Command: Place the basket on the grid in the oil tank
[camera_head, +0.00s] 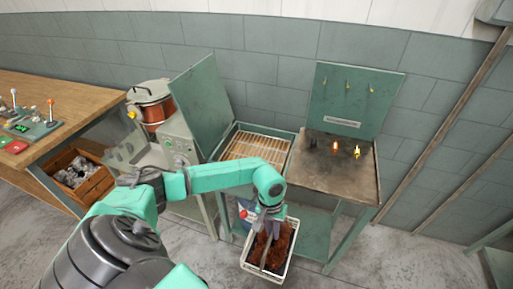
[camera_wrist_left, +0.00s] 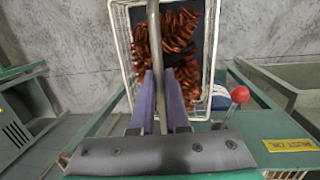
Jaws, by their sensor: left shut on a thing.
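The basket (camera_head: 281,269) is a white wire basket full of copper-coloured springs. In the head view it hangs in front of the green stand, below the level of the oil tank (camera_head: 236,127). My left gripper (camera_head: 264,222) is shut on the basket's bar handle. The left wrist view shows the purple fingers (camera_wrist_left: 163,103) on either side of the bar, with the basket (camera_wrist_left: 121,40) beyond them. The grid (camera_head: 258,147) is a set of orange-brown bars inside the open tank, behind and slightly left of the basket. My right gripper is not in view.
A green lid (camera_head: 201,97) stands open at the tank's left. Right of the tank is a metal worktop (camera_head: 325,165) with small flames and a raised green panel (camera_head: 352,98). A red-knobbed lever (camera_wrist_left: 239,95) is close beside the basket. A wooden crate (camera_head: 88,191) stands at left.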

